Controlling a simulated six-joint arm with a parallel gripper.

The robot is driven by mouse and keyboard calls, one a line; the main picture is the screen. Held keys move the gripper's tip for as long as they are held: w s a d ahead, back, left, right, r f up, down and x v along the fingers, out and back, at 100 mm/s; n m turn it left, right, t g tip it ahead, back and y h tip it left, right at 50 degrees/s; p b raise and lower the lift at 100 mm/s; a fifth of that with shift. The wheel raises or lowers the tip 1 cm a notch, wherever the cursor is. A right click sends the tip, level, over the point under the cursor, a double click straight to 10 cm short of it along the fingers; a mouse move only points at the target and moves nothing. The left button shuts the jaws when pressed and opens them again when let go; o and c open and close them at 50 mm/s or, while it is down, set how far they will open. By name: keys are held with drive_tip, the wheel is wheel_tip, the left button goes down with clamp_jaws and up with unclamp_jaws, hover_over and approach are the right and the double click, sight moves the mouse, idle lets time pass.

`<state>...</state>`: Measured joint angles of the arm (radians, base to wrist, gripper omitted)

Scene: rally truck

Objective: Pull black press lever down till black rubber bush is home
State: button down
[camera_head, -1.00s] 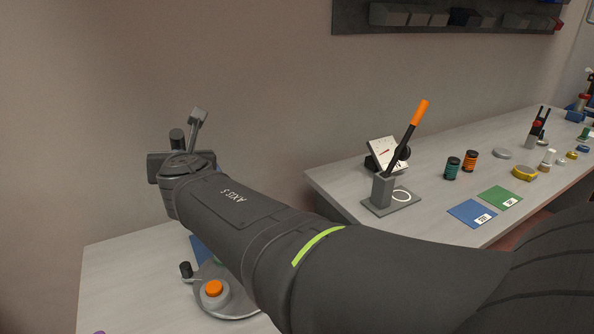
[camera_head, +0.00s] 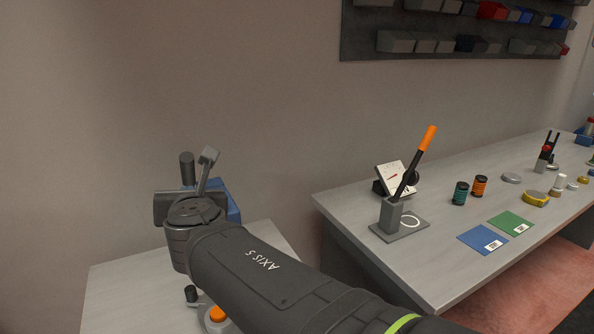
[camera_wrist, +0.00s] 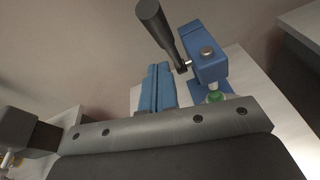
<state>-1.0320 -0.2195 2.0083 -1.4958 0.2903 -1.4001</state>
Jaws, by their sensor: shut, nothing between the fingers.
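The black press lever (camera_wrist: 155,24) slants up and left from the side of the blue press (camera_wrist: 208,58) in the wrist view. In the head view, part of the blue press (camera_head: 232,213) shows behind my wrist, and a dark upright cylinder there may be the lever's handle. My gripper (camera_wrist: 158,70) shows in the wrist view as two blue fingers side by side, shut and empty. It is below and left of the lever, apart from it in the picture. A green piece (camera_wrist: 215,97) sits under the press head. I cannot make out the black rubber bush.
An orange button (camera_head: 217,314) is on the near bench, partly behind my arm. The right bench holds a grey stand with an orange-tipped lever (camera_head: 428,138), a dial gauge (camera_head: 392,176), blue and green mats and several small parts. Bins hang on the wall.

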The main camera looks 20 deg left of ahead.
drive_tip(key=s+d+r, duration=0.3)
drive_tip(key=s+r, duration=0.1)
drive_tip(key=r, duration=0.2)
drive_tip(key=shift+s+d, duration=0.15)
drive_tip(key=shift+d, duration=0.2)
approach(187, 176)
wheel_tip(187, 176, down, 3)
drive_tip(key=w+a, duration=0.1)
drive_tip(key=a, duration=0.1)
drive_tip(key=shift+w+a+r, duration=0.25)
drive_tip(key=shift+w+a, duration=0.1)
drive_tip(key=shift+w, duration=0.2)
drive_tip(key=shift+w+a+r, duration=0.3)
drive_tip(key=shift+w, duration=0.3)
drive_tip(key=shift+w+a+r, duration=0.25)
drive_tip(key=shift+w+a, duration=0.1)
drive_tip(key=shift+w, duration=0.2)
